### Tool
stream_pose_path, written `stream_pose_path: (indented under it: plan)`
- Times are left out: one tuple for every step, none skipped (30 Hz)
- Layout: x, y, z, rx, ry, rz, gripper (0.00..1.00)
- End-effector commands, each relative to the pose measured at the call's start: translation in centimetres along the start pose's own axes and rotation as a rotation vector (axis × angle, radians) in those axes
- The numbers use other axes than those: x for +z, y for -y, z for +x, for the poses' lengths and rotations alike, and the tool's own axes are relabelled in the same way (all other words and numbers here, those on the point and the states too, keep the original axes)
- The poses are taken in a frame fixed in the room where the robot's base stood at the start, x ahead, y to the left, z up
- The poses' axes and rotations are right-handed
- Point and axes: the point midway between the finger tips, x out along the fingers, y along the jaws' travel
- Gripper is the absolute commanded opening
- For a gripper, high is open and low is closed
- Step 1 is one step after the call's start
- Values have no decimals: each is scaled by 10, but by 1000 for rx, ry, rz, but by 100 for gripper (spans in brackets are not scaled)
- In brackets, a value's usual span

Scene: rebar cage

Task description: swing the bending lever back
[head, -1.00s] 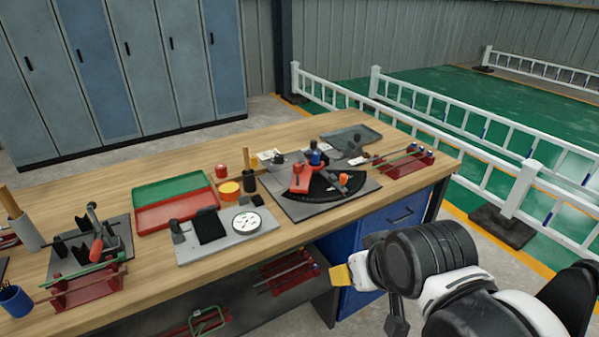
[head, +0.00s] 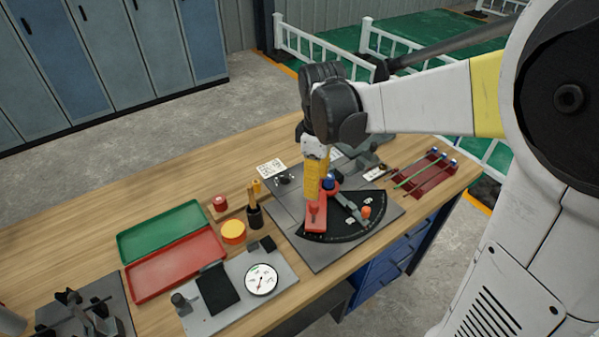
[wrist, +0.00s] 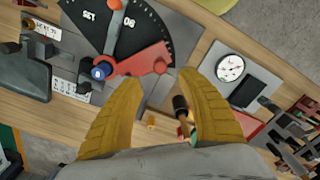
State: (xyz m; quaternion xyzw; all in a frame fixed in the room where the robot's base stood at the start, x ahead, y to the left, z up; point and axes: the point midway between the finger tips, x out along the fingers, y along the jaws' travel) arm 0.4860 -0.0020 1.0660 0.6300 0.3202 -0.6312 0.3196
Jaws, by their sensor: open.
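The bender sits on a grey plate (head: 325,262) with a black angle dial (head: 340,226). A red lever (head: 316,221) with a red knob lies over the dial's left side; it shows in the wrist view (wrist: 143,63). A grey arm (head: 348,206) with an orange knob crosses the dial; a blue-topped post (head: 328,182) stands at the pivot. My gripper (wrist: 160,77) is open, its yellow fingers spread to either side below the red lever's knob end in the wrist view. In the head view my gripper (head: 314,196) points down, overlapping the lever; contact cannot be told.
Green (head: 160,232) and red (head: 175,264) trays lie farther left. A red rack with rods (head: 425,176) stands right.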

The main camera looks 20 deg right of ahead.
Motion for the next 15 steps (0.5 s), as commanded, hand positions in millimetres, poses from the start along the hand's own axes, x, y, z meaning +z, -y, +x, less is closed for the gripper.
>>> stream_pose_path:
  plan:
    - [0, 0, 13, 0, 0, 1, 46]
    - [0, 0, 20, 1, 0, 1, 46]
    - [0, 0, 28, 1, -1, 1, 46]
    - [0, 0, 35, 1, -1, 1, 46]
    - [0, 0, 41, 1, -1, 1, 46]
    - [0, 0, 49, 1, -1, 2, 46]
    - [0, 0, 54, 1, -1, 2, 46]
    - [0, 0, 60, 1, -1, 2, 46]
    - [0, 0, 66, 2, -1, 2, 46]
    - [0, 0, 71, 2, -1, 2, 46]
    - [0, 0, 75, 2, -1, 2, 46]
    - [0, 0, 79, 2, -1, 2, 46]
    - [0, 0, 82, 2, -1, 2, 46]
    - [0, 0, 84, 2, -1, 2, 46]
    - [0, 0, 87, 2, -1, 2, 46]
